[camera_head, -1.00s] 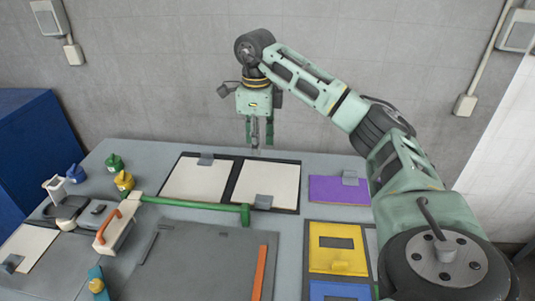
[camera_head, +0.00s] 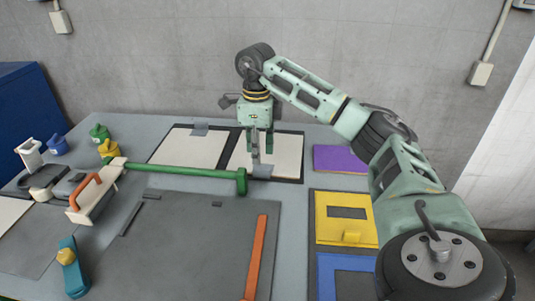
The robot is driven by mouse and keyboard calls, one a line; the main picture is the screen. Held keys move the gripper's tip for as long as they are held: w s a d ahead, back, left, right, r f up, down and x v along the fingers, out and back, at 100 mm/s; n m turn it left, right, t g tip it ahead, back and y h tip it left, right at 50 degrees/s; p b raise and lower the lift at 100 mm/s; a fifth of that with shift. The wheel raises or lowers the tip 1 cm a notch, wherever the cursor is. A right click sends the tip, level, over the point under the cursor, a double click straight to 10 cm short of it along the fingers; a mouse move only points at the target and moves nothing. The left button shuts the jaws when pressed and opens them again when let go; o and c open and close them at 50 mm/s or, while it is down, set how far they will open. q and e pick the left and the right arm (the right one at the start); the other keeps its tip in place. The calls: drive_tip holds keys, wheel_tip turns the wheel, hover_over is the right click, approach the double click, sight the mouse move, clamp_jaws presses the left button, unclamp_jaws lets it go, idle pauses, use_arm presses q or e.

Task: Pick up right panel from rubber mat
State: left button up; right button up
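The right panel (camera_head: 286,153) is a white sheet on the dark rubber mat (camera_head: 301,158) at the back middle of the table. A grey tab (camera_head: 262,171) sits at its near edge. A second white panel (camera_head: 188,148) lies to its left, with a grey tab at its far edge. My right gripper (camera_head: 262,153) points down over the right panel. Its fingers look parted, with their tips just above or beside the grey tab; contact is not clear. The panel lies flat. My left gripper is not in view.
A green bar (camera_head: 185,170) runs just in front of the white panels. An orange-handled block (camera_head: 93,195) stands at the left. Purple (camera_head: 340,160) and yellow (camera_head: 345,217) panels lie at the right. A large grey sheet (camera_head: 195,240) with an orange strip (camera_head: 256,258) fills the front.

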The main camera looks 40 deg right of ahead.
sight(261, 168)
drive_tip(key=f, duration=0.5)
drive_tip(key=shift+s+d+f+p, duration=0.2)
drive_tip(key=shift+s+d+p, duration=0.05)
drive_tip(key=shift+d+p, duration=0.05)
drive_tip(key=shift+c, duration=0.2)
clamp_jaws()
